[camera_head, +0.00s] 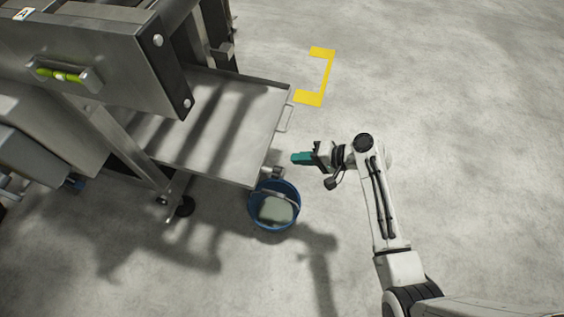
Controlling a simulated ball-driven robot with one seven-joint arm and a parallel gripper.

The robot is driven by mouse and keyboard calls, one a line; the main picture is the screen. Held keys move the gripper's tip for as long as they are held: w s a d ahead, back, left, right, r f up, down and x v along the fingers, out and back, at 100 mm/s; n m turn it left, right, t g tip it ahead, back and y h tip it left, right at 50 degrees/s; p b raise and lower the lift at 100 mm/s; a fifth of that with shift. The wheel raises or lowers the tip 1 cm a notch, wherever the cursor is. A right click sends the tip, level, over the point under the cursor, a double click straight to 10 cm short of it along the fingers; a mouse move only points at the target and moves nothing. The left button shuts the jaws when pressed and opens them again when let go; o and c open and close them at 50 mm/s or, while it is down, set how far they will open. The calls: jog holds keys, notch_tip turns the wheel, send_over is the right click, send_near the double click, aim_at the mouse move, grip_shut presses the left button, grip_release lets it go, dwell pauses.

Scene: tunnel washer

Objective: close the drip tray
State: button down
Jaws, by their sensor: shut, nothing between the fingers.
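The drip tray (213,128) is a flat grey metal tray sticking out to the right from under the machine, so it stands open. Its wire handle (285,117) is on the right front edge. My gripper (295,158) has teal fingers, is shut and empty, and points left toward the tray. In the picture it is just right of the tray's front edge, below the handle, and looks apart from both. The tray's left part is hidden under the machine.
The steel washer machine (75,50) fills the upper left, with a leg and foot (182,206) near the tray. A blue bucket (258,219) stands on the floor by the tray's lower corner. A yellow floor marking (325,75) lies upper right. The floor at right is clear.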

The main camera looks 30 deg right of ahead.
aim_at(264, 160)
jog(key=b+x, duration=0.3)
jog(key=x, duration=0.6)
jog(key=shift+w+a+f, duration=0.1)
jog(key=shift+a, duration=0.1)
jog(key=shift+w+a, duration=0.1)
